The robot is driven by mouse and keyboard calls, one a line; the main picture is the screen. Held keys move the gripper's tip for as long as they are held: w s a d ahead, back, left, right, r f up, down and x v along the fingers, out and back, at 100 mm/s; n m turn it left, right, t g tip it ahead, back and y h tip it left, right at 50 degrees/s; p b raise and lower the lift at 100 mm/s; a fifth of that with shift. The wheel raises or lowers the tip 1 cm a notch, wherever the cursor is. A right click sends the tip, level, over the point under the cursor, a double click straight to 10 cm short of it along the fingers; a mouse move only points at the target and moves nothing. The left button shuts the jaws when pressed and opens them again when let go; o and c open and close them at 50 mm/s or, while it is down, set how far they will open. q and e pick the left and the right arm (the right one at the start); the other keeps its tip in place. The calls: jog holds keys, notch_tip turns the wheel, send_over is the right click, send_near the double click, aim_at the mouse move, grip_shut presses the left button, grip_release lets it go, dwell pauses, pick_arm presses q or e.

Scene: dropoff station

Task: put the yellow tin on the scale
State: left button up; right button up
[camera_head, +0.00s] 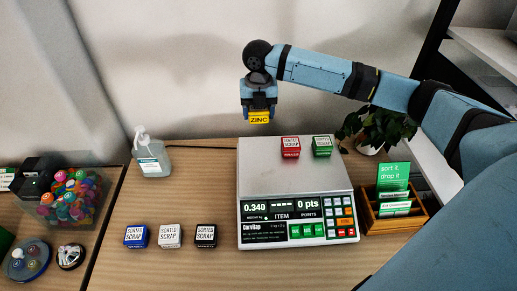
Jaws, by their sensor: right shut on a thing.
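The yellow tin (259,118), with a label reading ZINC, is held in my right gripper (259,108). The gripper is shut on it and points down. In the head view the tin appears just beyond the back left part of the scale (262,170), apart from its plate. The scale is white with a keypad and a display reading 0.340 and 0 pts. A red tin (290,147) and a green tin (322,146) stand on the back of its plate. My left gripper is not in view.
Blue (136,236), white (169,236) and black (206,236) tins stand in a row left of the scale. A sanitizer bottle (152,160) stands behind them. A wooden card box (408,217) and a plant (375,130) are at right. The plate's front is bare.

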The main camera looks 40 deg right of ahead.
aim_at(259, 153)
notch_tip(259, 153, down, 14)
jog(key=shift+f+b, duration=0.25)
jog(key=shift+b, duration=0.05)
jog(key=o, duration=1.1)
jog(key=shift+f, duration=0.1)
notch_tip(259, 153, up, 12)
jog(key=shift+r, duration=0.15)
